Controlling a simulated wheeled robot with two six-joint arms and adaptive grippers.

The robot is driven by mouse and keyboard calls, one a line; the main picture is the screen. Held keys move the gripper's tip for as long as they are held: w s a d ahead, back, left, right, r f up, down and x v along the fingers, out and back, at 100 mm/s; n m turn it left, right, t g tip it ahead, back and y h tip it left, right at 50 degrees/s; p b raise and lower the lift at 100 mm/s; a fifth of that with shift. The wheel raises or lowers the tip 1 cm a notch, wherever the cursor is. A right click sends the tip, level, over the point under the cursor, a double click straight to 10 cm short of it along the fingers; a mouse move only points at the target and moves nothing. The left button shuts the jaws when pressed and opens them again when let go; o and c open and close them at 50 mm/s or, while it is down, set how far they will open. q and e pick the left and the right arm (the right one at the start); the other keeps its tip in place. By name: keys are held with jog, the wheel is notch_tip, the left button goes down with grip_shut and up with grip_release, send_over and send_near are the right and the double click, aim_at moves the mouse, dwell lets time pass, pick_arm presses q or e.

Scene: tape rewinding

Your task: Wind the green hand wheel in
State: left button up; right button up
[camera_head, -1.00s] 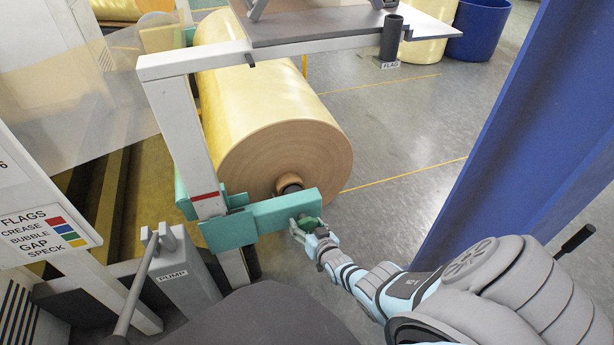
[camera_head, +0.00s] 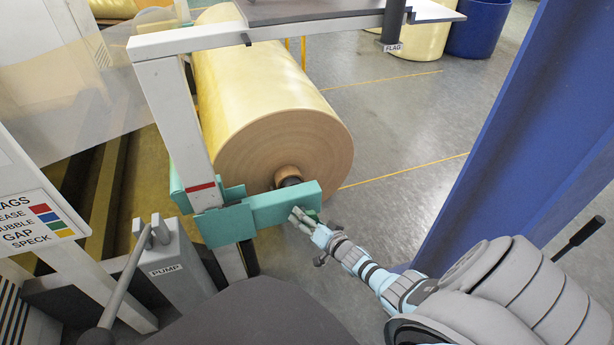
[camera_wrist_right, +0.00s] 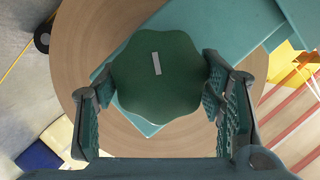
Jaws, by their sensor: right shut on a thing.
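The green hand wheel (camera_wrist_right: 160,85) fills the middle of the right wrist view, a lobed knob with a pale grey mark on its face. In the head view only a bit of its green shows, mostly hidden by my right gripper (camera_head: 304,221). It sits at the end of the teal arm (camera_head: 285,205) that holds the big yellow roll (camera_head: 260,85). In the wrist view my right gripper (camera_wrist_right: 160,105) has a finger on each side of the wheel and is shut on it. My left gripper is not in view.
A grey pump (camera_head: 175,265) with a lever stands at the left. A white frame post (camera_head: 180,130) rises beside the roll. A blue upright (camera_head: 510,150) stands at the right, near my right arm. Grey floor (camera_head: 385,120) between roll and upright is clear.

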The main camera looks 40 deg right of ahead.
dwell(0.4)
jog(key=o, duration=1.1)
jog(key=v, duration=1.2)
